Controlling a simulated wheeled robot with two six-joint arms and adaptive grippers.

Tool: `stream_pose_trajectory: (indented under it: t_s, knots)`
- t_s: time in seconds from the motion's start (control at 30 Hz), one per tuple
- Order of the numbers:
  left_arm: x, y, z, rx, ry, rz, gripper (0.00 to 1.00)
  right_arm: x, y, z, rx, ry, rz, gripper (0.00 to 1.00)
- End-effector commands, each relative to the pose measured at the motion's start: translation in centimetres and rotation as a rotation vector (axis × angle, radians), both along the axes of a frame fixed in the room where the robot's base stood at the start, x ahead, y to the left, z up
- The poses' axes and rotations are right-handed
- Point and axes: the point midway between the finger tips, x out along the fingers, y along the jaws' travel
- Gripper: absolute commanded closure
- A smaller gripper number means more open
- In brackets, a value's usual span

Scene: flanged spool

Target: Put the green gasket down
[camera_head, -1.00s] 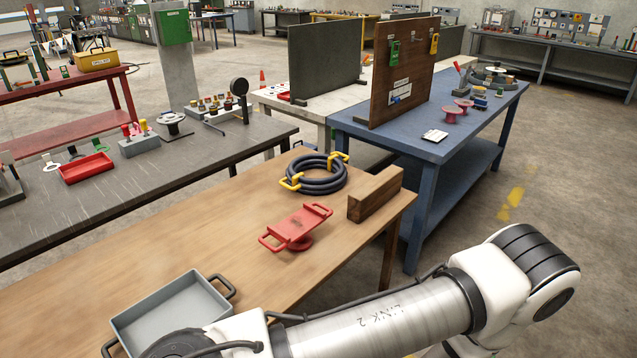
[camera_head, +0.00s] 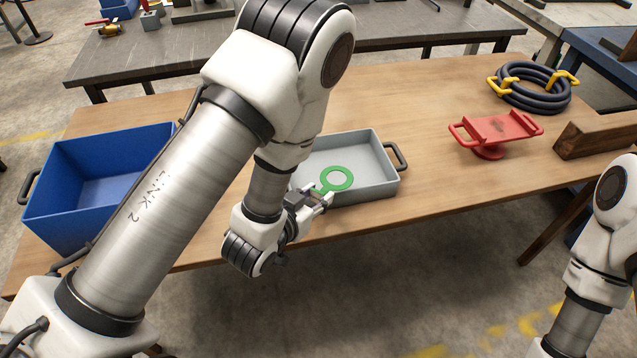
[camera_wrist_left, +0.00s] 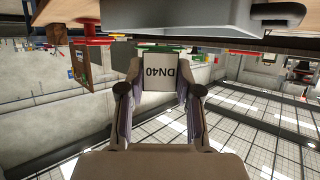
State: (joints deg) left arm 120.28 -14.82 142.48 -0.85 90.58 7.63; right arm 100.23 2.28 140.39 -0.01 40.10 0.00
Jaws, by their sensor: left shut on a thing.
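The green gasket (camera_head: 348,181) is a flat ring with a tab. My left gripper (camera_head: 321,198) is shut on the tab. The ring shows over the near part of the grey tray (camera_head: 385,190), close to its front wall; its exact height above the tray floor is hard to tell. In the left wrist view the tab shows as a pale plate marked "DN40" (camera_wrist_left: 158,73) between the fingers (camera_wrist_left: 160,95), with the grey tray (camera_wrist_left: 190,16) beyond it. My right gripper is out of view; only part of the right arm shows at the right edge.
A blue bin (camera_head: 75,205) stands left of the tray on the wooden table (camera_head: 430,115). A red stand with handles (camera_head: 500,128), a dark hose coil with yellow clips (camera_head: 535,97) and a wooden block (camera_head: 590,140) are on the right. The table between tray and red stand is clear.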

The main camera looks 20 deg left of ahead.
Motion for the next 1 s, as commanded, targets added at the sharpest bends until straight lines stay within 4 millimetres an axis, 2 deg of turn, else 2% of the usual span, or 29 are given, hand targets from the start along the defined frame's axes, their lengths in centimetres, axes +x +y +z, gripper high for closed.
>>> stream_pose_trajectory:
  t_s: [0.03, 0.3, 0.4, 0.47, 0.67, 1.0]
  knots:
    - [1.3, 0.3, 0.1, -0.004, -0.005, 0.003, 0.90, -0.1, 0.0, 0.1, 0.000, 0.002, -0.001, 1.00]
    - [8.4, 1.8, -0.5, -0.001, -0.002, 0.004, 0.90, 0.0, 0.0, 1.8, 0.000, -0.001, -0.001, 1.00]
    - [10.0, 2.0, -0.8, 0.000, 0.000, 0.001, 0.90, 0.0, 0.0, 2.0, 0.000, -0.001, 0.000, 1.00]
    - [10.4, 2.1, -1.2, 0.001, 0.002, 0.001, 0.90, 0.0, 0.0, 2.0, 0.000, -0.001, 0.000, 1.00]
    - [10.4, 2.1, -4.3, 0.000, 0.003, 0.001, 0.90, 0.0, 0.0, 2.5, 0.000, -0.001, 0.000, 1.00]
    - [10.4, 2.1, -5.0, 0.001, 0.001, 0.001, 0.90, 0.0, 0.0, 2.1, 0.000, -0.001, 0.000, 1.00]
